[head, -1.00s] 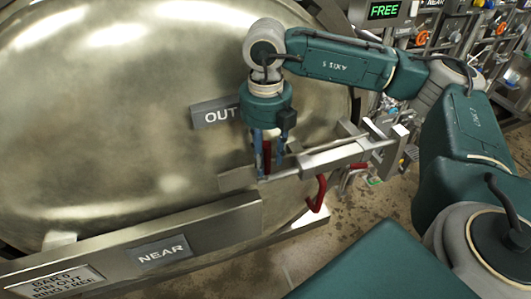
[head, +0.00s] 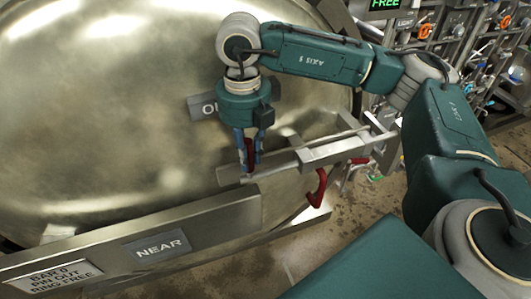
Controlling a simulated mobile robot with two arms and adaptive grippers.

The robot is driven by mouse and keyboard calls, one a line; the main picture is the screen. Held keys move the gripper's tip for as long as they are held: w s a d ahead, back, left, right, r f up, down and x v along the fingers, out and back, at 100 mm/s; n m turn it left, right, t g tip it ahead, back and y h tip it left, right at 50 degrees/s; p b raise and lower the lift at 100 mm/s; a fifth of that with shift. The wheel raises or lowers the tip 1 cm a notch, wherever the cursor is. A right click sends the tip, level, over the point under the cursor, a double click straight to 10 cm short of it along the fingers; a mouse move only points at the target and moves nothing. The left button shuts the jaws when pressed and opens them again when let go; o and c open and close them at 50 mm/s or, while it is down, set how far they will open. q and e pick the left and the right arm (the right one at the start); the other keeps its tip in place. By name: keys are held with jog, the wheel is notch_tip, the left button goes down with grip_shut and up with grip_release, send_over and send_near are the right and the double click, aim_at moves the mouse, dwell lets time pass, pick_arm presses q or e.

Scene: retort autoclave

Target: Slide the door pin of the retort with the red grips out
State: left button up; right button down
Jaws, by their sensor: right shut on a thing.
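The retort door (head: 130,110) is a large domed metal disc filling the left and middle of the head view. My right gripper (head: 247,176) points down in front of the door and is shut on the red grip (head: 249,150) of the door pin. The fingers hide part of this grip. The pin (head: 275,172) is a metal bar running from the gripper rightward into a metal guide block (head: 333,154). A second red handle (head: 318,188) hangs below the guide block. My left gripper is not in view.
A metal bar with a NEAR plate (head: 157,246) and a "BAR 0 / PIN OUT / RING FREE" sign (head: 52,280) crosses below the gripper. A partly hidden OUT plate (head: 203,107) is behind it. A green FREE display (head: 385,3) and valve panels stand at upper right.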

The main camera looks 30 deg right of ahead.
jog(key=a, duration=0.2)
jog(key=w+a, duration=0.1)
jog(key=a, duration=0.1)
jog(key=shift+a+b, duration=0.1)
jog(key=shift+b, duration=0.2)
jog(key=c, duration=1.8)
grip_release()
jog(key=shift+o, duration=1.1)
jog(key=shift+a, duration=0.3)
notch_tip(320, 180, up, 12)
